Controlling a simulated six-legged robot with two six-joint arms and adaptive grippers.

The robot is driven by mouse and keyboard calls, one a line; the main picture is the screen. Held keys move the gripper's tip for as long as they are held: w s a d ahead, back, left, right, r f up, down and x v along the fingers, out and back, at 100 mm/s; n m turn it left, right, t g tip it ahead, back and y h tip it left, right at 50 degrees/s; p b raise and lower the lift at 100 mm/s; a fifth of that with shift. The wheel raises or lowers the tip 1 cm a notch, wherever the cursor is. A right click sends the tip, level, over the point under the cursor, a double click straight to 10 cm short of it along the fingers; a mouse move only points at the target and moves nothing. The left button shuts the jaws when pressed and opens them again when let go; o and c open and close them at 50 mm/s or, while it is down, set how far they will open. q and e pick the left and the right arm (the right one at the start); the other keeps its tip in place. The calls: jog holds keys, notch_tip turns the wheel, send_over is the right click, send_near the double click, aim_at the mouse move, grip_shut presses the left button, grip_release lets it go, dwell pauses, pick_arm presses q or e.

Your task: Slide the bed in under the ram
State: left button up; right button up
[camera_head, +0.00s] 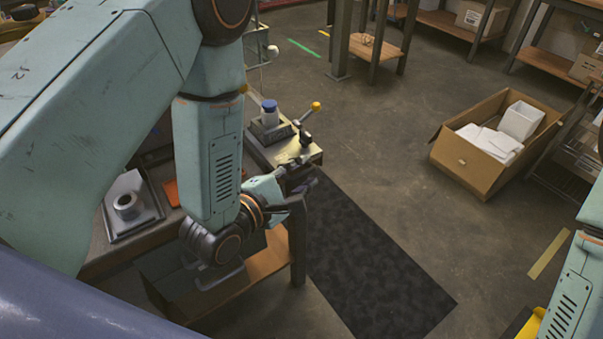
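My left gripper (300,172) is at the right end of the workbench, beside a small grey metal fixture. I cannot clearly make out which parts are the bed and the ram; my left arm hides much of the bench. My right arm shows at the right edge, its gripper out of view.
A grey plate with a round part (127,205) lies on the bench at left, near an orange piece (171,192). A dark mat (370,265) covers the floor. An open cardboard box (470,172) with white pieces stands at right. The floor between is clear.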

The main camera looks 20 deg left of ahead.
pick_arm(q)
grip_shut()
dwell(0.3)
dwell(0.5)
